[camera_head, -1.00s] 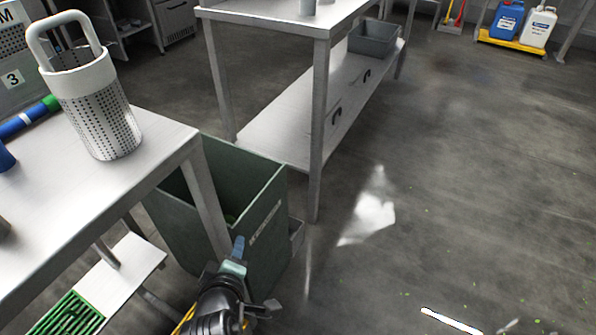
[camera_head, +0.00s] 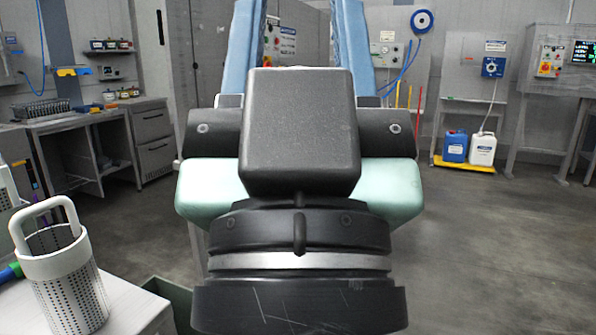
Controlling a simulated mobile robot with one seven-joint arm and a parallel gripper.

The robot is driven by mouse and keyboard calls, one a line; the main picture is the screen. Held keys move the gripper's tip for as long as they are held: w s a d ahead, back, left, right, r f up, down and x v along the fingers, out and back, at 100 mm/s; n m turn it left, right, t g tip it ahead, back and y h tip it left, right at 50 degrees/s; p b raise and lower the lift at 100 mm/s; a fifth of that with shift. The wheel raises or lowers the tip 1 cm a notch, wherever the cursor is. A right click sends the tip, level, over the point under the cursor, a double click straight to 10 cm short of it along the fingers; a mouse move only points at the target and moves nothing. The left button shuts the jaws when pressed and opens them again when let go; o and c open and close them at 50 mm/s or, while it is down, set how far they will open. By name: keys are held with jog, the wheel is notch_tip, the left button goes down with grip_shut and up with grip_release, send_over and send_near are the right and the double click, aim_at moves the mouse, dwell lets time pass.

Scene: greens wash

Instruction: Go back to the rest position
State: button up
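My gripper (camera_head: 298,45) is raised close in front of the head camera and fills the middle of the view. Its two blue fingers point up and stand wide apart. Only the background wall and a control panel show between them, so it is open and empty. Its black body and pale green sides hide much of the room's centre. A white perforated basket (camera_head: 68,285) with a loop handle stands upright on the table (camera_head: 130,312) at the lower left, apart from the gripper.
A green bin (camera_head: 170,297) shows partly beside the table. A workbench (camera_head: 95,115) with drawers stands at the back left. Blue (camera_head: 455,148) and white (camera_head: 482,150) canisters stand on a yellow tray at the back right. The floor (camera_head: 480,250) on the right is clear.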

notch_tip(320, 180, up, 33)
jog(key=p, duration=3)
jog(key=shift+w+a, duration=0.1)
